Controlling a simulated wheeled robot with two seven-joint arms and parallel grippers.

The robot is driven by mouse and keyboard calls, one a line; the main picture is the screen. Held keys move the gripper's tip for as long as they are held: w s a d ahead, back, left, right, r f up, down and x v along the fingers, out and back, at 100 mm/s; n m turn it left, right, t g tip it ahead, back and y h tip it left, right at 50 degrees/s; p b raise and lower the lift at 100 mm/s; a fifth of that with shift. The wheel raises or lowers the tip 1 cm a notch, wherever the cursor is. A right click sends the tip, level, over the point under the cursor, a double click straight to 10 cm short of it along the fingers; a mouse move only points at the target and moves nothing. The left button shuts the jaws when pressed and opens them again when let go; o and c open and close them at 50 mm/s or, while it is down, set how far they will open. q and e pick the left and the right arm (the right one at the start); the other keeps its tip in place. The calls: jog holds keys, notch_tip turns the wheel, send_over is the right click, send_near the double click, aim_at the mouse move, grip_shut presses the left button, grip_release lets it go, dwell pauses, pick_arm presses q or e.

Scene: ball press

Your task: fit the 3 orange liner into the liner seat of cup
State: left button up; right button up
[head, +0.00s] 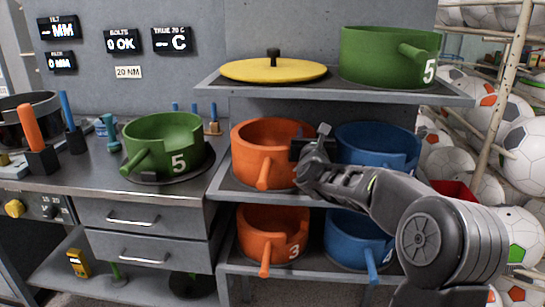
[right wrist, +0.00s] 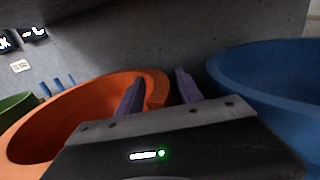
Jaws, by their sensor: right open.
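An orange open bowl-like part (head: 264,152) with a front handle sits on the middle shelf. A second orange one (head: 270,232), marked 3, sits on the lower shelf. The upper one's number is hidden by my right gripper (head: 307,142). That gripper is open at the upper part's right rim; in the wrist view its two purple fingers (right wrist: 160,82) stand on either side of the wall. A green cup-like part (head: 165,143), marked 5, sits on a dark round base on the bench. My left gripper is out of view.
Blue parts (head: 378,148) stand close right of both orange ones. The top shelf (head: 350,91) holds a yellow lid (head: 273,70) and a green part (head: 385,55) marked 5. An orange-handled tool (head: 30,125) stands at the bench's left. Footballs fill a rack at right.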

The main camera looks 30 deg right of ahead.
jog(key=shift+c, duration=0.5)
grip_shut()
dwell(0.7)
jog(key=shift+r, duration=0.1)
